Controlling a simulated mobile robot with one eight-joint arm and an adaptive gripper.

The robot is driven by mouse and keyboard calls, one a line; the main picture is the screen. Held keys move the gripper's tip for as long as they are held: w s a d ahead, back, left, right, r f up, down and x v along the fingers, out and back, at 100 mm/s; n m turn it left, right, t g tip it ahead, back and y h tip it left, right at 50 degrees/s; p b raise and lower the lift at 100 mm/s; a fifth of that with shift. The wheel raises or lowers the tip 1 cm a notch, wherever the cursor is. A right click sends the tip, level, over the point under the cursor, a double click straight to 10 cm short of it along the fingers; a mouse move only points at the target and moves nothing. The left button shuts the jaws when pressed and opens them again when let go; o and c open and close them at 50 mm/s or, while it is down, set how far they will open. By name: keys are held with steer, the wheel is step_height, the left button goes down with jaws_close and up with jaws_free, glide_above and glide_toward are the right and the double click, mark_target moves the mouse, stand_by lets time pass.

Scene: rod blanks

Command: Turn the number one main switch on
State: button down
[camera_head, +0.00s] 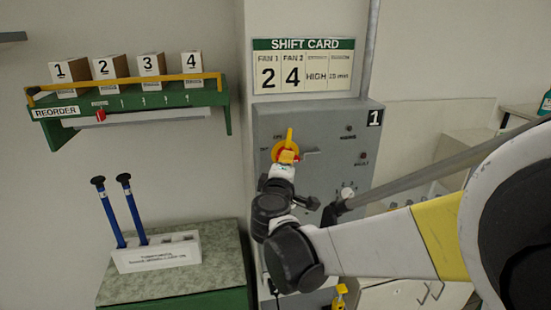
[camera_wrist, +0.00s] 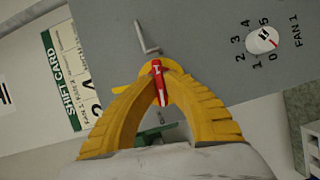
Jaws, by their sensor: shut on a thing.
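The grey cabinet (camera_head: 335,130) carries a black number 1 plate (camera_head: 374,118). Its main switch (camera_head: 278,150) is a round yellow plate on the upper left of the front. In the wrist view the switch's red handle (camera_wrist: 158,82) lies between my gripper's yellow fingers, with part of the yellow plate (camera_wrist: 121,89) showing behind. My gripper (camera_wrist: 158,70) is shut on the handle. In the head view my gripper (camera_head: 288,156) covers the lower part of the switch, so the handle's exact angle is hard to tell there.
A bent metal latch (camera_wrist: 146,38) sticks out near the switch. A white FAN 1 knob (camera_wrist: 262,40) is on the same panel. Above hangs the shift card (camera_head: 304,66). A green reorder shelf (camera_head: 140,100) and a bench (camera_head: 180,280) with two blue-handled tools stand left.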

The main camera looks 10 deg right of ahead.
steer(key=m+p, duration=0.1)
steer(key=m, duration=0.1)
steer(key=m+g+y+p, duration=0.1)
steer(key=m, duration=0.1)
steer(key=shift+d+r+y, duration=0.1)
steer(key=shift+r+y, duration=0.1)
steer(key=shift+y, duration=0.1)
steer(key=m+g+y+p, duration=0.1)
steer(key=m+y, duration=0.1)
steer(key=m, duration=0.1)
steer(key=shift+m, duration=0.4)
stand_by(0.4)
steer(key=c, duration=1.5)
jaws_free()
steer(key=shift+w, duration=0.1)
steer(key=v, duration=1.2)
steer(key=shift+d+r, duration=0.1)
steer(key=shift+r, duration=0.05)
